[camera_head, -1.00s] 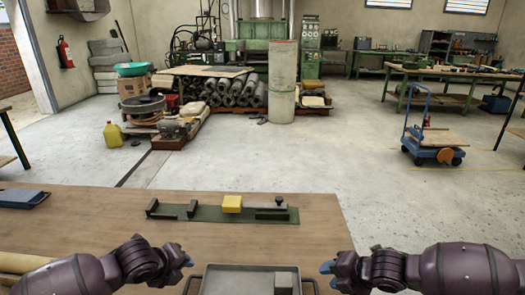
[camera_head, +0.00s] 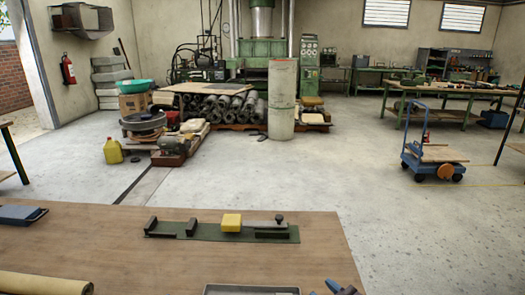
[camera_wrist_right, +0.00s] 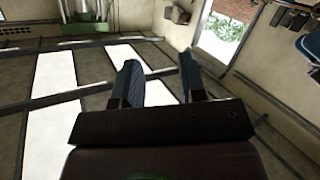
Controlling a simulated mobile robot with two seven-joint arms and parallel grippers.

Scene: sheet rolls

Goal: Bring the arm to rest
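My right gripper (camera_wrist_right: 158,80) is open in the right wrist view, with its two dark blue fingers apart and nothing between them. That camera looks up toward the ceiling and its bright panels. In the head view only the blue fingertips of my right gripper (camera_head: 341,288) show at the bottom edge, just right of the grey tray (camera_head: 250,289). The tray is mostly cut off. My left gripper is out of view.
The wooden table (camera_head: 110,235) holds a green fixture (camera_head: 215,236) with a yellow block (camera_head: 231,222), a tan roll (camera_head: 45,284) at front left and a blue-grey flat item (camera_head: 18,214). Open floor lies beyond the table.

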